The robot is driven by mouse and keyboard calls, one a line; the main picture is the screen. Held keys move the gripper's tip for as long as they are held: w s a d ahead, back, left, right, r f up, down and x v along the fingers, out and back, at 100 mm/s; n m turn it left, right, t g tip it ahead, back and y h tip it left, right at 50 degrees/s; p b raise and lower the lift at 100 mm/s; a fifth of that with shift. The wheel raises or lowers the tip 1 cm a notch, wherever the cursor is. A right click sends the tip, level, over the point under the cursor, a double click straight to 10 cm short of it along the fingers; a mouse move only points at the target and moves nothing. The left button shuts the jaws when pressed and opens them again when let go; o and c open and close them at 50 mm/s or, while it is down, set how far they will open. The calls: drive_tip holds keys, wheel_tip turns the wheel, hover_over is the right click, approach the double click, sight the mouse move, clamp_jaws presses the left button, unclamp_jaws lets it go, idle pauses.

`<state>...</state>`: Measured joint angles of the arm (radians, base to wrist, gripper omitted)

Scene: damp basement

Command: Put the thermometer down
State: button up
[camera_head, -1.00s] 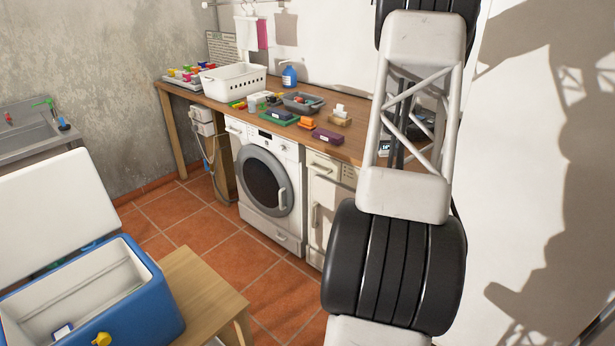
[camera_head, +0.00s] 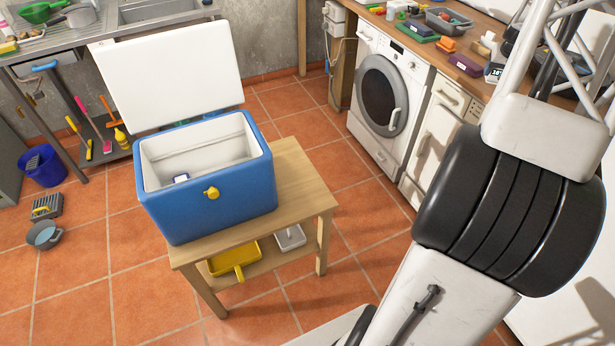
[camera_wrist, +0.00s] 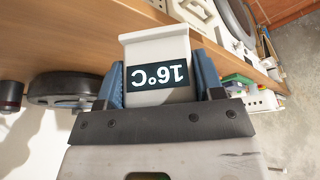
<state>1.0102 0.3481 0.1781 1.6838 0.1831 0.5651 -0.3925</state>
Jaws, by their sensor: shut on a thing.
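The thermometer is a pale block with a dark display reading 16°C, upside down in the wrist view (camera_wrist: 158,48). My gripper (camera_wrist: 158,82) is shut on it, with one blue finger at each side. In the head view the thermometer (camera_head: 494,73) shows small at the right, by the front edge of the wooden counter (camera_head: 464,62). My arm covers much of that side and the gripper is hardly visible there. I cannot tell whether the thermometer touches the counter.
An open blue cooler (camera_head: 212,205) stands on a small wooden table (camera_head: 300,190), its white lid (camera_head: 170,78) raised. A small blue-and-white item (camera_head: 181,178) lies inside.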

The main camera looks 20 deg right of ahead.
drive_tip(key=w+a+r, duration=0.4)
drive_tip(key=w+a, duration=0.6)
drive_tip(key=a, duration=0.2)
drive_tip(key=w+a+f+n, duration=0.1)
drive_tip(key=w+a, duration=0.3)
drive_tip(key=a, duration=0.6)
drive_tip(key=w+a+n+t+y, duration=0.15)
drive_tip(key=w+a, duration=0.25)
drive_tip(key=a, duration=0.7)
drive_tip(key=w+a+f+n+g, duration=0.15)
drive_tip(key=w+a, duration=0.25)
drive_tip(key=a, duration=0.6)
drive_tip(key=a+f+n+t+y, duration=0.1)
drive_tip(key=a+f+n, duration=0.3)
drive_tip(key=a, duration=1.3)
drive_tip(key=a+f+n+y, duration=0.2)
drive_tip(key=a+f+n, duration=0.1)
drive_tip(key=a, duration=1.5)
drive_tip(key=s+a+f+n+g+y, duration=0.2)
drive_tip(key=a+f+n+g+y, duration=0.1)
drive_tip(key=a+f+n, duration=1.2)
drive_tip(key=shift+s+a+n+g, duration=0.3)
drive_tip(key=shift+a+g, duration=0.3)
drive_tip(key=shift+a, duration=0.5)
